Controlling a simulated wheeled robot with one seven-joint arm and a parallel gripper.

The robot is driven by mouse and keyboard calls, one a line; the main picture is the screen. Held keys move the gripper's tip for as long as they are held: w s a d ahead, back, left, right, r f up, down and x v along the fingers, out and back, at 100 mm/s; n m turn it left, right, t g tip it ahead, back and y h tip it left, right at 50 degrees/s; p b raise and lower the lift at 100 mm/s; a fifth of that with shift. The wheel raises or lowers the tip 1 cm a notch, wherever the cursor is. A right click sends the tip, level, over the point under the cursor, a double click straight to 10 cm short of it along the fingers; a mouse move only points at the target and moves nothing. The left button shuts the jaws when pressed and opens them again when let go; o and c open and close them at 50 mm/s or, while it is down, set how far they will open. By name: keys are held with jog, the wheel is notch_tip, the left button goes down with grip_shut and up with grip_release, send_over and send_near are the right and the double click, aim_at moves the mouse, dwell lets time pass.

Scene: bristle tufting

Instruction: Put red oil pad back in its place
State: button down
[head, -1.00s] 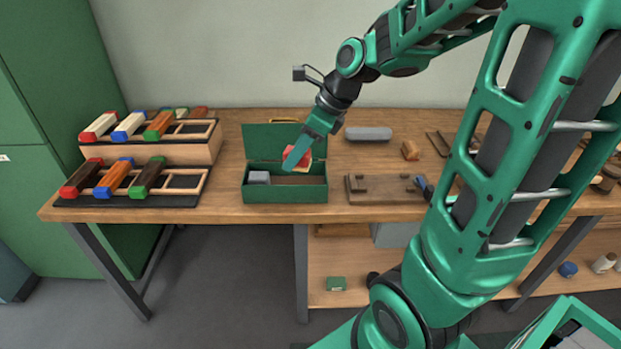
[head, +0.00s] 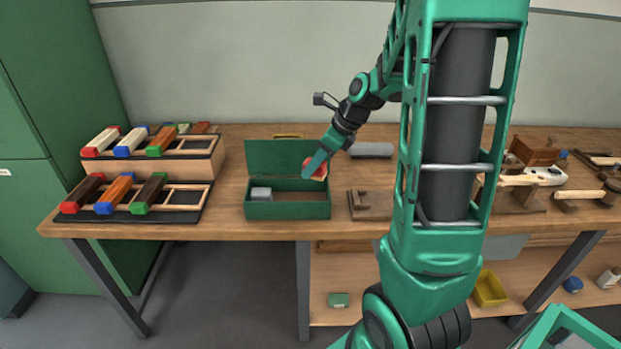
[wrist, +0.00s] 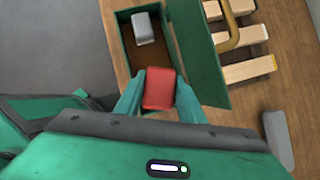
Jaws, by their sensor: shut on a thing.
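The red oil pad (head: 321,172) is a small red block with a pale underside. My gripper (head: 316,169) is shut on it. In the wrist view, the pad (wrist: 159,90) sits between the two green fingers, over the near end of the open green box (wrist: 122,58). In the head view, the pad is above the right end of the box (head: 287,211), in front of its raised lid (head: 275,157). A grey block (head: 261,193) lies in the box's left part. The floor to its right looks bare. The gap under the pad is hard to judge.
Racks of colored-end brushes (head: 132,195) stand to the left of the box. A grey bar (head: 370,150) lies behind it to the right. A brown wooden fixture (head: 366,205) is close to the box's right side. Bare table (head: 228,195) shows left of the box.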

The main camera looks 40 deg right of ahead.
aim_at(315, 179)
jog(key=shift+w+d+f, duration=0.3)
jog(key=shift+d+f, duration=0.05)
jog(key=shift+d, duration=0.1)
jog(key=shift+f, duration=1.95)
jog(key=shift+f, duration=0.65)
jog(key=c, duration=1.2)
grip_release()
